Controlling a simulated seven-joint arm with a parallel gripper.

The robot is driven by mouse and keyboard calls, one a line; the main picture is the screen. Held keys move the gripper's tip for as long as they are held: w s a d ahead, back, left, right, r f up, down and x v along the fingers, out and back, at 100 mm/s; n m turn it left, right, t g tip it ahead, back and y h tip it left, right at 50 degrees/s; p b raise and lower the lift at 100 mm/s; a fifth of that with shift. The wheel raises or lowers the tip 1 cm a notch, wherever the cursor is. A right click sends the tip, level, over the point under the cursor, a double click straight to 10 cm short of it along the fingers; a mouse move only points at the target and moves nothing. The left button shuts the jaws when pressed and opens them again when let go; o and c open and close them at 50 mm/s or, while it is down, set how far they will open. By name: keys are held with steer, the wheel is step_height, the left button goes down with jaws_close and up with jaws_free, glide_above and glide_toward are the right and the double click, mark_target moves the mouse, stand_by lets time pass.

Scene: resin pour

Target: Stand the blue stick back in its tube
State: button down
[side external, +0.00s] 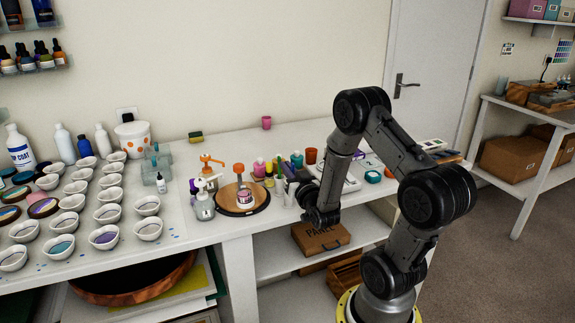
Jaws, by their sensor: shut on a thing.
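My gripper (308,213) is low at the front edge of the white worktable, right of the round wooden board. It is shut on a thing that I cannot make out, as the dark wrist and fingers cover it. A pale upright holder (289,192), perhaps the tube, stands just left of my gripper, but its contents are too small to tell. I cannot pick out the blue stick for certain.
Many white bowls (148,228) fill the left side. The back middle is mostly clear.

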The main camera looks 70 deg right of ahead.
steer(key=c, duration=0.9)
jaws_free()
steer(key=shift+c, duration=0.2)
steer(key=shift+s+a, duration=0.1)
